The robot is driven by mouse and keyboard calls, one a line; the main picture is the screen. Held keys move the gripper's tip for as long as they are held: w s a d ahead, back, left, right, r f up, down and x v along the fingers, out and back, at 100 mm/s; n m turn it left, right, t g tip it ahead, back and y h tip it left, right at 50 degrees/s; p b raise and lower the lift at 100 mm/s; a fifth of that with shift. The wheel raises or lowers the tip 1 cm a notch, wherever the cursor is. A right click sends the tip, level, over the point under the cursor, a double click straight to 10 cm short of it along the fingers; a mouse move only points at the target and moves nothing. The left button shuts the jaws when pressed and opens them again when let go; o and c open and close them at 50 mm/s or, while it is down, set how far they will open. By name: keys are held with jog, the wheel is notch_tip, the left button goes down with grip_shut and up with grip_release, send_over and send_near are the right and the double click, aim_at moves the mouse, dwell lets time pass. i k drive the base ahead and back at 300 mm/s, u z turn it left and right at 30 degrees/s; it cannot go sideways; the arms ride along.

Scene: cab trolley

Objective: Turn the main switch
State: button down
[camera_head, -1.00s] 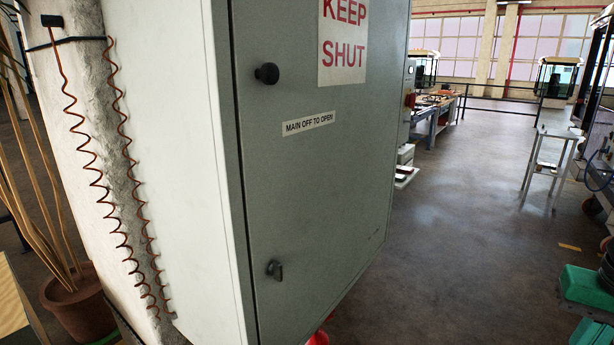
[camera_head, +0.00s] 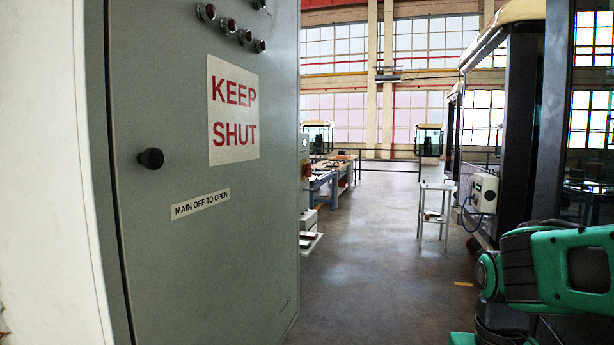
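A tall grey-green cabinet (camera_head: 215,265) fills the left of the head view, its door shut. A round black knob (camera_head: 151,158) sticks out of the door at the left. A label (camera_head: 200,204) reads "MAIN OFF TO OPEN", and a larger sign (camera_head: 233,112) reads "KEEP SHUT". Several dark red buttons or lamps (camera_head: 245,37) sit at the top of the door. A small red switch-like part (camera_head: 306,170) shows just past the cabinet's right edge; I cannot tell whether it is the main switch. My gripper is out of view; green links of my arm show at lower right.
Open floor (camera_head: 375,265) runs right of the cabinet. Further back stand a workbench (camera_head: 325,180) and a small white stand (camera_head: 434,205). A dark-framed cab with a white box (camera_head: 484,192) is on the right.

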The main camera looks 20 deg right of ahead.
aim_at(306, 171)
jog(key=z, duration=0.15)
jog(key=i, duration=0.3)
jog(key=z, duration=0.85)
jog(key=i, duration=1.45)
jog(key=z, duration=0.05)
